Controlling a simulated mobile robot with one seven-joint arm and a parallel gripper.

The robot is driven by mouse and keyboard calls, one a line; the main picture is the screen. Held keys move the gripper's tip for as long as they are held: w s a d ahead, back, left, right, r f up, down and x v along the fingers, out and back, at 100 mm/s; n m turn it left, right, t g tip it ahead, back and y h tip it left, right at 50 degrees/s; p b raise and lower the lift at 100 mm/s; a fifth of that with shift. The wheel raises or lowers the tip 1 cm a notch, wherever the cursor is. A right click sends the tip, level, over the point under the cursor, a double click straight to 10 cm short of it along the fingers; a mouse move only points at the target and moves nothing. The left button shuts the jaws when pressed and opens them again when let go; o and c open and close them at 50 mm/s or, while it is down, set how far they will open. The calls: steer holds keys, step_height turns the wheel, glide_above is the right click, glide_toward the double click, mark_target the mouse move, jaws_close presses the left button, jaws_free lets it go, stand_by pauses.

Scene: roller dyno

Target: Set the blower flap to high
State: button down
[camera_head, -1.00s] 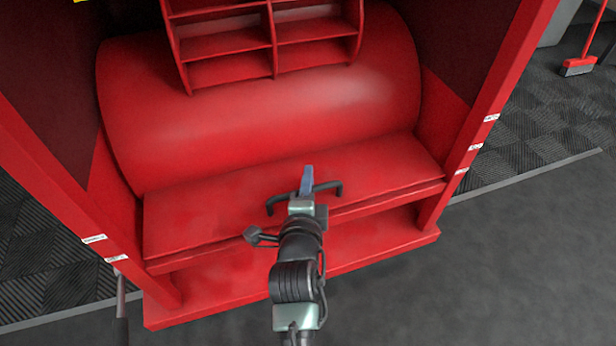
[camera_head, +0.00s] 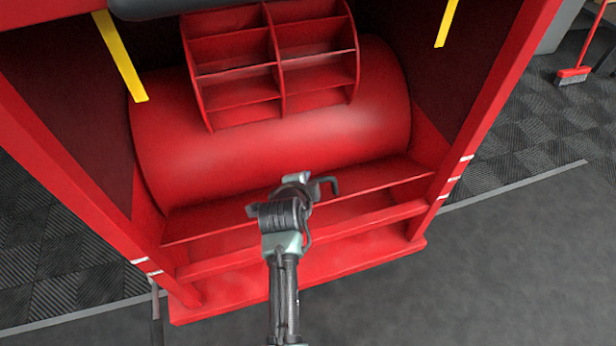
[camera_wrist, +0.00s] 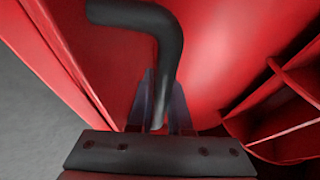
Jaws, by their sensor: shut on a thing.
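The blower flap (camera_head: 388,175) is a red panel across the front of the red blower housing, below the big drum. Its front edge stands raised above the red sill, with an open gap beneath. Its black bar handle (camera_head: 331,186) sticks out right of my gripper (camera_head: 298,182) in the head view. In the wrist view the bent handle (camera_wrist: 168,50) runs down between the fingers of my gripper (camera_wrist: 160,108), which is shut on it. My wrist hides the handle's middle in the head view.
Red side posts with white marks (camera_head: 453,180) flank the flap. A divided red shelf (camera_head: 275,65) stands above the drum (camera_head: 270,140). Yellow strips (camera_head: 122,58) show higher up. Grey floor lies open in front, and a red broom (camera_head: 573,75) stands far right.

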steer(key=shift+w+a+r, duration=0.15)
steer(key=shift+w+r, duration=0.25)
steer(key=shift+r, duration=0.25)
steer(key=shift+w+a+r+p, duration=0.1)
steer(key=shift+w+a+p, duration=0.05)
steer(key=shift+w+p, duration=0.35)
steer(key=c, duration=1.1)
jaws_free()
steer(key=shift+s, duration=0.1)
steer(key=p+v, duration=0.7)
steer(key=v, duration=0.5)
steer(key=shift+s+a+r, duration=0.15)
steer(key=shift+s+r, duration=0.05)
steer(key=shift+r, duration=0.15)
